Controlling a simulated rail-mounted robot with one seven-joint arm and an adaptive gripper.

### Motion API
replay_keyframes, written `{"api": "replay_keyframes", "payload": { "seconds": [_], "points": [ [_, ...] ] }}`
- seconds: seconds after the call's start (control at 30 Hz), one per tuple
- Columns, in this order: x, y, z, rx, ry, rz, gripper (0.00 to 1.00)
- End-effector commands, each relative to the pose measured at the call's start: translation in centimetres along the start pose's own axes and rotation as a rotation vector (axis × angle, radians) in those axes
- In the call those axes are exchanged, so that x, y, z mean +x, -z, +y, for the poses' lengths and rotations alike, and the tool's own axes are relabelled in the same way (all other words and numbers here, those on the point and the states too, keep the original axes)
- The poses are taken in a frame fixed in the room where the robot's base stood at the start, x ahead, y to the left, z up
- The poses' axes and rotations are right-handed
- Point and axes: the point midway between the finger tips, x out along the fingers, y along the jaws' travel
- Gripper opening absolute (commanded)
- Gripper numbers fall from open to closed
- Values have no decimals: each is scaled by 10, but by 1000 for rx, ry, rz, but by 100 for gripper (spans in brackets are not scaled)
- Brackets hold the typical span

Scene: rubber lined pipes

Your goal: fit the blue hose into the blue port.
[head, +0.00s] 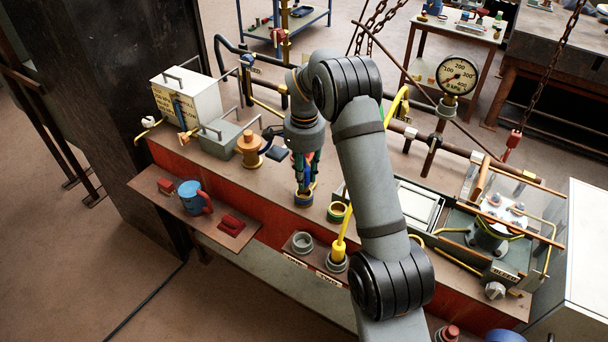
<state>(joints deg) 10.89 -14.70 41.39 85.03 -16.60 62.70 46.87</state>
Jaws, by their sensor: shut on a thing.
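My gripper (304,174) points down over the bench, left of the middle in the head view. It is shut on the blue hose (312,184), of which only a small blue part shows beside the dark fingers. The blue port (303,198), a short round socket with a blue and tan rim, stands on the bench directly below the fingertips. The fingers and wrist hide most of the hose end. I cannot tell whether the hose touches the port or is inside it.
A yellow hose (341,238) stands in a socket nearer the front, beside an empty grey socket (302,242). A yellow-green ring (338,211) lies to the right of the blue port. A tan flanged spool (251,150) and grey boxes (190,95) stand left. A blue mug (190,196) sits on the front shelf.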

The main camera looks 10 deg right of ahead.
Motion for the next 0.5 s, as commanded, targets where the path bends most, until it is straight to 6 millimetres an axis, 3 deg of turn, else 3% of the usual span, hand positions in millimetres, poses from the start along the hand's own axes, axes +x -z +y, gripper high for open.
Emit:
{"api": "replay_keyframes", "payload": {
  "seconds": [0.5],
  "points": [
    [14,0,0,0,0,0,0]
  ]
}}
